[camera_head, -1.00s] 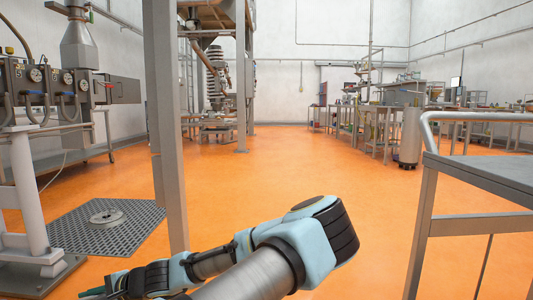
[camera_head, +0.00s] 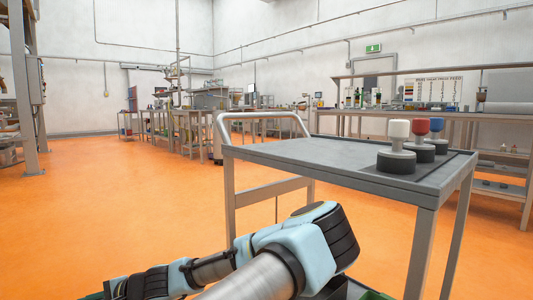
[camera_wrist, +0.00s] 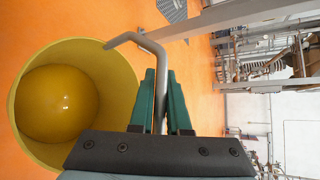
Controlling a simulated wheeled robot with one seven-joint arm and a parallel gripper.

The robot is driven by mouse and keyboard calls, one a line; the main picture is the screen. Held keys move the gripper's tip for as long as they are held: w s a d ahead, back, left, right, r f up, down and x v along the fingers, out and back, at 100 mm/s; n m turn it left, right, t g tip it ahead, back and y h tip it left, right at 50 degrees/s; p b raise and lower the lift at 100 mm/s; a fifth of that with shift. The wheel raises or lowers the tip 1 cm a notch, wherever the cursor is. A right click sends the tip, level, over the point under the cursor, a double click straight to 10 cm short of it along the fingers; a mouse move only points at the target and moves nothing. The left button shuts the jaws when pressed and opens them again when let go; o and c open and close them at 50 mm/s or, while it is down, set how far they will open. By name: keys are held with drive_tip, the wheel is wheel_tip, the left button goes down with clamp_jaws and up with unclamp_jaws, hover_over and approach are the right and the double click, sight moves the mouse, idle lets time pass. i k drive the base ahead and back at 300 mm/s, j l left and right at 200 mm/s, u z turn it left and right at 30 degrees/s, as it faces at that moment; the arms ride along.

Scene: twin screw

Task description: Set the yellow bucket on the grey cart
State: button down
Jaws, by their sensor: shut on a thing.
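The yellow bucket (camera_wrist: 82,55) shows in the left half of the wrist view, its open mouth facing the camera. A rounded yellow shape fills its inside; I cannot tell whether it is the bottom or a content. A bent grey bar, which looks like its handle (camera_wrist: 128,40), runs between the green fingers of my gripper (camera_wrist: 161,76), which is shut on it. The bucket is not visible in the head view, where my arm reaches off to the lower left. The grey cart (camera_head: 310,152) stands at the right of the head view, beyond my arm.
Orange floor (camera_head: 110,200) is free to the left.

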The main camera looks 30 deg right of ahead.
sight(314, 148)
drive_tip(key=i+j+z, duration=0.2)
drive_tip(key=z, duration=0.15)
drive_tip(key=i+j+z, duration=0.1)
drive_tip(key=j+z, duration=0.25)
drive_tip(key=i+j+z, duration=0.15)
drive_tip(key=z, duration=0.2)
drive_tip(key=i+j, duration=0.1)
drive_tip(key=j, duration=0.5)
drive_tip(key=i+j+z, duration=0.15)
drive_tip(key=j, duration=0.45)
